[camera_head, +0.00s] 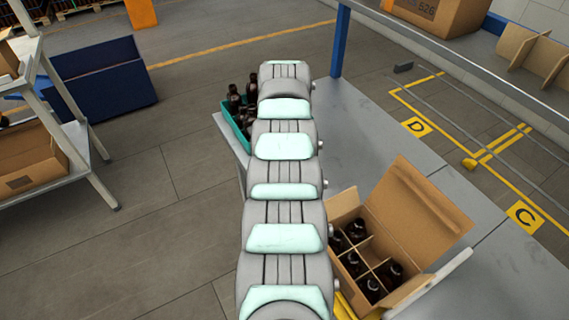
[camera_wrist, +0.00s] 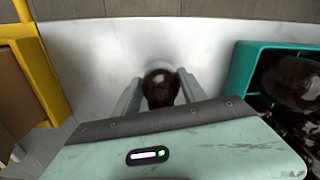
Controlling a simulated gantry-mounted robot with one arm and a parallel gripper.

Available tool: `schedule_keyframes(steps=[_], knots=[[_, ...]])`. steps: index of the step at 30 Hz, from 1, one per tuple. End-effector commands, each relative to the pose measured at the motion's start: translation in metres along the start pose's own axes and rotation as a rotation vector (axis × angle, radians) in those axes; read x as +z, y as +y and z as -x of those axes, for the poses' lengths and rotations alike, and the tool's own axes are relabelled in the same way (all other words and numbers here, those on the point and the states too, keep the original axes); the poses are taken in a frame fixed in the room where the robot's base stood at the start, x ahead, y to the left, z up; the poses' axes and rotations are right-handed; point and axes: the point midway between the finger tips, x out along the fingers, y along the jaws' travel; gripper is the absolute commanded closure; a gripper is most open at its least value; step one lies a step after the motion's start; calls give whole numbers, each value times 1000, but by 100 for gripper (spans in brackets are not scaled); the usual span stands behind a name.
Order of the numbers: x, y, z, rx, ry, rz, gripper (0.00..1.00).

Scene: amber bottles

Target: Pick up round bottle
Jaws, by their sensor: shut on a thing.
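In the wrist view my gripper (camera_wrist: 160,95) is shut on a dark brown round bottle (camera_wrist: 160,84), with one finger on each side of it. Only the bottle's rounded, glossy part shows between the fingers; the rest is hidden behind the gripper body. A pale grey surface lies behind it. I cannot tell whether the bottle touches that surface. In the head view my arm covers the gripper and the held bottle.
A teal crate (camera_head: 236,130) of dark bottles stands at the table's far end, close right of my gripper in the wrist view (camera_wrist: 240,75). An open cardboard box (camera_head: 410,215) with several bottles in dividers stands nearer, on the grey table (camera_head: 370,130). A blue post (camera_head: 340,40) rises behind.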

Motion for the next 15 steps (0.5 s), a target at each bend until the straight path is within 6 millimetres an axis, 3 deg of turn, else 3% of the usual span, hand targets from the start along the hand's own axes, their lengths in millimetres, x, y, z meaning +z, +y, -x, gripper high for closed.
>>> schedule_keyframes(steps=[3, 15], knots=[[0, -1, 20, -2, 2, 2, 94], [0, 0, 50, 0, 0, 0, 94]])
